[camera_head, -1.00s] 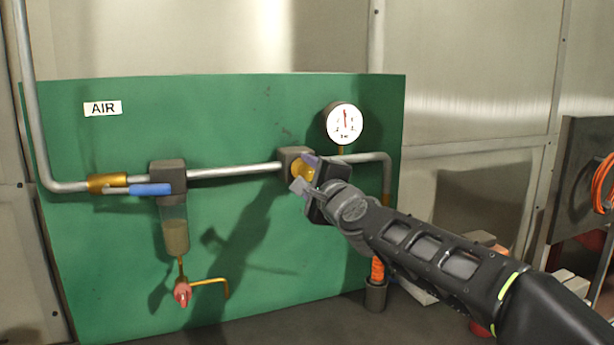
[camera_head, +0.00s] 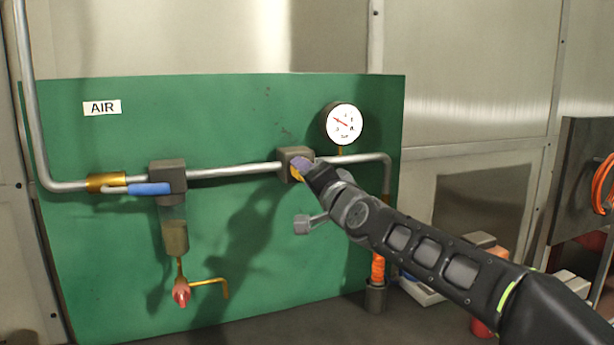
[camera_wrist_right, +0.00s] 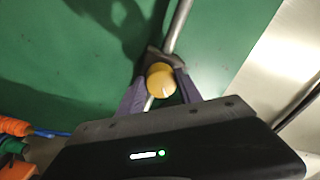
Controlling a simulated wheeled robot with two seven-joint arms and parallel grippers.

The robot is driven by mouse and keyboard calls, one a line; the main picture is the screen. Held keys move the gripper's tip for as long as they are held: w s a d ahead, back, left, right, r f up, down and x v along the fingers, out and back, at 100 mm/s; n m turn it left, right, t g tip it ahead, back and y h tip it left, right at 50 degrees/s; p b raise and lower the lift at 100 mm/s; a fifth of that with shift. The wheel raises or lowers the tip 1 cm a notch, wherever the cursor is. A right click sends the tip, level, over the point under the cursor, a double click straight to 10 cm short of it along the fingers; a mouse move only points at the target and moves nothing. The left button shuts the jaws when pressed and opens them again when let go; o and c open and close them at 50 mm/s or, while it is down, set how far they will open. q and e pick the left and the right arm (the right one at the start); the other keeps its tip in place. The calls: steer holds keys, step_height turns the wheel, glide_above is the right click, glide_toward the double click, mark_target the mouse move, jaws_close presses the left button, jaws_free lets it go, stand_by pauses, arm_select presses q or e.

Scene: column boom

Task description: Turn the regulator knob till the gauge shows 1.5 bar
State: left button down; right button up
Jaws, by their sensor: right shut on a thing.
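The regulator knob (camera_head: 296,174) is gold, on the front of a dark grey block (camera_head: 289,157) on the pipe. In the head view my right gripper (camera_head: 299,167) covers most of it. In the right wrist view the round knob (camera_wrist_right: 160,80) sits between the two purple fingers of my right gripper (camera_wrist_right: 161,84), which is shut on it. The gauge (camera_head: 344,124) is a white dial above and right of the knob. Its red needle points to the upper left; the numbers are too small to read surely. My left gripper is not in view.
A green panel (camera_head: 100,250) carries the pipe. A blue-handled valve (camera_head: 150,189) and a filter bowl (camera_head: 174,236) with a red drain tap (camera_head: 181,292) are at left. An orange hose (camera_head: 378,268) hangs below right. The panel's lower middle is clear.

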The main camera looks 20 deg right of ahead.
steer(key=shift+f+n, duration=0.15)
steer(key=shift+n, duration=0.35)
steer(key=o, duration=1.4)
steer(key=shift+c, duration=0.2)
steer(key=s+b, duration=0.1)
steer(key=s, duration=0.6)
steer(key=shift+s+a, duration=0.15)
steer(key=shift+s, duration=0.25)
